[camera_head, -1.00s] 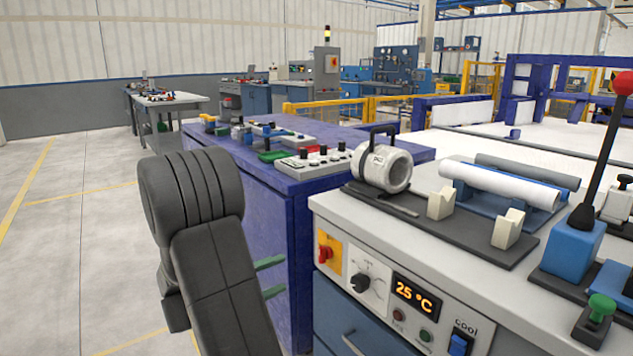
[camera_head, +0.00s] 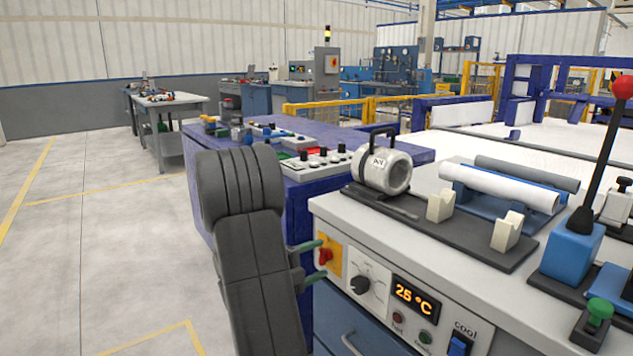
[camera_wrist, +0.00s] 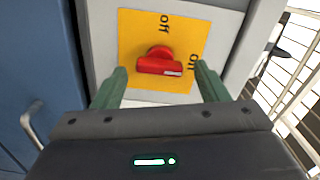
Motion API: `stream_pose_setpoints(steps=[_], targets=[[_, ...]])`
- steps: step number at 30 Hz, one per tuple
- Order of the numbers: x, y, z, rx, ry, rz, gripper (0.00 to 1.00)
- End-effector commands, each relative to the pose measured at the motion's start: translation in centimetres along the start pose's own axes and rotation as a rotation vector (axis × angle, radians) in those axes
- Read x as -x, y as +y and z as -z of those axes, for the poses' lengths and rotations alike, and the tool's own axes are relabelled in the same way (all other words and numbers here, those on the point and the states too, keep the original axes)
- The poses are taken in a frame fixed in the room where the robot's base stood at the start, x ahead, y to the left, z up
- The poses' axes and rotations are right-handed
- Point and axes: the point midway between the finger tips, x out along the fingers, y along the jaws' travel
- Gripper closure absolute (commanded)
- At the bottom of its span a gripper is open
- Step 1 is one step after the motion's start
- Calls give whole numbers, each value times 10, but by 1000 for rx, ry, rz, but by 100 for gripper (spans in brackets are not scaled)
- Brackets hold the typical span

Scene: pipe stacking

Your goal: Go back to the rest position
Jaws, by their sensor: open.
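My gripper (camera_head: 322,258) is open and empty at the front panel of the grey workbench. In the wrist view its two green fingers (camera_wrist: 161,70) stand to the left and right of a red rotary knob (camera_wrist: 160,62), with gaps on both sides. In the head view the knob (camera_head: 325,256) and the yellow plate (camera_head: 331,243) show beside the fingertips. Whether a fingertip touches the plate cannot be told.
Right of the knob are a dial (camera_head: 360,285), a lit temperature display (camera_head: 413,297) and a blue cool switch (camera_head: 460,343). Open floor (camera_head: 90,240) lies left.

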Motion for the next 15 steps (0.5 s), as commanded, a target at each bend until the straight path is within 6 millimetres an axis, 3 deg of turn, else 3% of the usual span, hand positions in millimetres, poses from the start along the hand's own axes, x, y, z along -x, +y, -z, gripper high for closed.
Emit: stream_pose_setpoints(steps=[15], targets=[[0,-6,1,343,-1,0,33]])
